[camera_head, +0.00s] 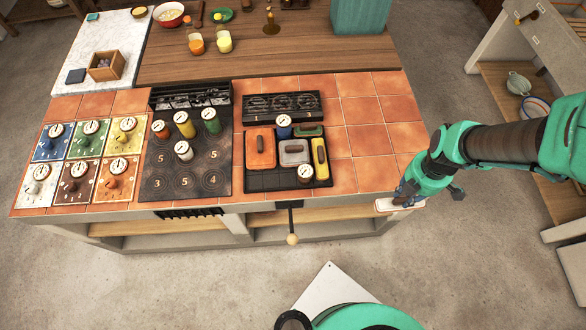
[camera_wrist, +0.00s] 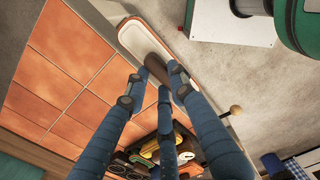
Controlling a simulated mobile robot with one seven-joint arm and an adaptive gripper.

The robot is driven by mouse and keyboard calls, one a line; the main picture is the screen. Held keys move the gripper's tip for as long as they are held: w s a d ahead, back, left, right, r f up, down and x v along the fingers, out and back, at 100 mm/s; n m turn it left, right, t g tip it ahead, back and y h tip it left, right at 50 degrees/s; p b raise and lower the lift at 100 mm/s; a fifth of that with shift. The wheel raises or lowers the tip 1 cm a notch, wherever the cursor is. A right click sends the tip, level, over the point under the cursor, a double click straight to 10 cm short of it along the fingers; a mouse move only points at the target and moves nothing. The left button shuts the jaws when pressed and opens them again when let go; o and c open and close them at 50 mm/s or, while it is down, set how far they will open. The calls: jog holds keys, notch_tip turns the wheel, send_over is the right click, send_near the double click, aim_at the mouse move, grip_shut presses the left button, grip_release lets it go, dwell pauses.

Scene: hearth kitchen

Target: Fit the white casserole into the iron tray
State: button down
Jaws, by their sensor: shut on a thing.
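The white casserole (camera_head: 385,206) has a flat rounded oblong top, an orange rim and a brown handle. My gripper (camera_head: 402,194) is shut on the handle and holds it at the counter's front right corner, partly hidden by my gripper. In the wrist view the white casserole (camera_wrist: 132,36) lies beyond the fingers of my gripper (camera_wrist: 155,80), which close around its handle. The black iron tray (camera_head: 265,182) sits on the tiled counter to the left.
A lever with a round knob (camera_head: 292,239) sticks out below the counter front. The tiles (camera_head: 375,143) right of the tray are clear.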

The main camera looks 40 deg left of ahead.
jog(key=s+a+r, duration=0.2)
jog(key=s+a, duration=0.4)
jog(key=a, duration=0.6)
jog(key=s+a+r+p, duration=0.1)
jog(key=s+a, duration=0.5)
jog(key=a, duration=0.7)
jog(key=s+a+r+p, duration=0.1)
jog(key=s+a, duration=0.4)
jog(key=a, duration=0.8)
jog(key=shift+s+r, duration=0.4)
jog(key=shift+r, duration=0.4)
jog(key=shift+f, duration=0.1)
notch_tip(320, 180, down, 6)
jog(key=shift+b, duration=0.35)
jog(key=shift+f+b, duration=0.3)
jog(key=shift+f, duration=1.65)
